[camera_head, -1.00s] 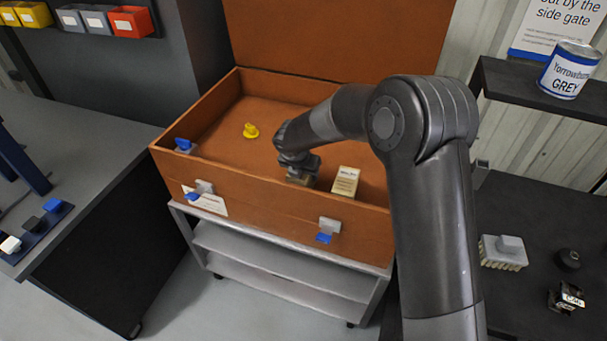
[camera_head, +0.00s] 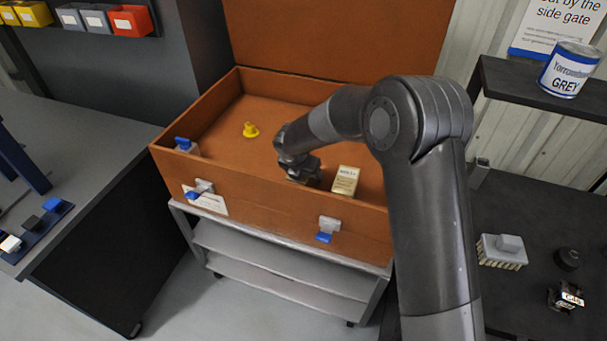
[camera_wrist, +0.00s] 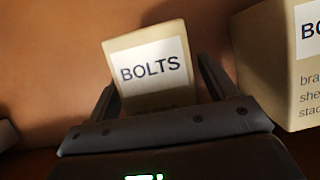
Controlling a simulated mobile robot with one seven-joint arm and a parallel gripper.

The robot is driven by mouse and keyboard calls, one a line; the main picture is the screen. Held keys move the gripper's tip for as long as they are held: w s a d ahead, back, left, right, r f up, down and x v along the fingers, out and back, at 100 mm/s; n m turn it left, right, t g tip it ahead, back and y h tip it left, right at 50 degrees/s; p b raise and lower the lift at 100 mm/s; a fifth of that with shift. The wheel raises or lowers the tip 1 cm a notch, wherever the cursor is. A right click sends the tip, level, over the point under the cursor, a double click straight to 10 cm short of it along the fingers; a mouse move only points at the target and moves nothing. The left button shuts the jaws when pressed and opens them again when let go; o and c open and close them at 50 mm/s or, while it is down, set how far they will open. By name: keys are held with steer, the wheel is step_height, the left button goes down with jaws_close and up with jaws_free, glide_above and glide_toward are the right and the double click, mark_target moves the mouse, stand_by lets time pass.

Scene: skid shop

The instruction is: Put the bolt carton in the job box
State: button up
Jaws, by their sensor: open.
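A small tan carton (camera_wrist: 142,42) labelled BOLTS stands between the two fingers of my gripper (camera_wrist: 158,78) in the wrist view. My fingers are apart, one on each side of it; whether they touch it I cannot tell. In the head view my gripper (camera_head: 303,172) is down inside the orange job box (camera_head: 275,207), whose lid is raised. There the carton between my fingers is mostly hidden by my wrist.
A second tan carton (camera_head: 345,181) stands in the box just right of my gripper; it also shows in the wrist view (camera_wrist: 262,75), label cut off. A yellow object (camera_head: 250,130) and a blue-topped item (camera_head: 184,146) are inside too. The front wall carries latches (camera_head: 329,225).

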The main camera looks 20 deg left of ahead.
steer(key=v, duration=1.2)
steer(key=shift+d+r, duration=0.25)
steer(key=shift+d, duration=0.1)
steer(key=s+d+r+m, duration=0.3)
steer(key=d+r+m, duration=0.25)
steer(key=d, duration=0.25)
steer(key=s+d+r+m+h, duration=0.1)
steer(key=s+d+r+m, duration=0.1)
steer(key=d+r+m, duration=0.5)
steer(key=s+d+r+m, duration=0.1)
steer(key=s+d+m, duration=0.3)
steer(key=d, duration=0.6)
steer(key=s+d+r+m+t+y, duration=0.1)
steer(key=s+d+m, duration=1.2)
steer(key=m, duration=0.6)
steer(key=s, duration=0.2)
steer(key=shift+s+d+r, duration=0.25)
steer(key=shift+s+r, duration=0.05)
steer(key=shift+s, duration=0.05)
